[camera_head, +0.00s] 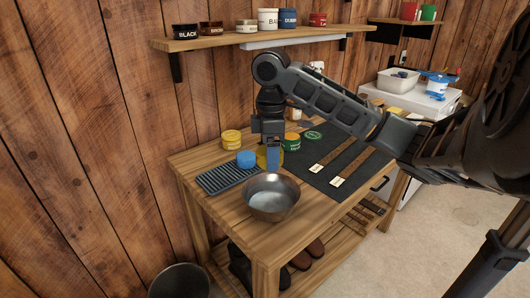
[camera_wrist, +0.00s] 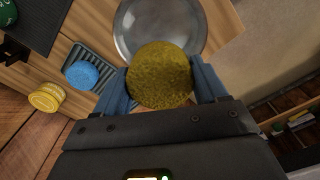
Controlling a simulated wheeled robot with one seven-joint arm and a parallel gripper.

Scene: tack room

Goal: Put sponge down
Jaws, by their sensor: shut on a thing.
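A round yellow sponge (camera_wrist: 160,74) is between the two blue fingers of my gripper (camera_wrist: 162,88), which is shut on it. In the head view my gripper (camera_head: 272,158) points down over the workbench, and only a sliver of the sponge (camera_head: 261,160) shows behind the fingers. The sponge is above the bench beside the metal bowl (camera_head: 271,197); its exact height is hard to tell. In the wrist view it overlaps the near rim of the bowl (camera_wrist: 130,40). A dark ribbed rack (camera_head: 222,180) lies left of the bowl, with a round blue sponge (camera_head: 246,159) at its far end.
A green tin (camera_head: 292,141) stands by a dark mat (camera_head: 335,160) with labelled straps. A shelf (camera_head: 250,38) with jars hangs above. The bench front beside the bowl is clear.

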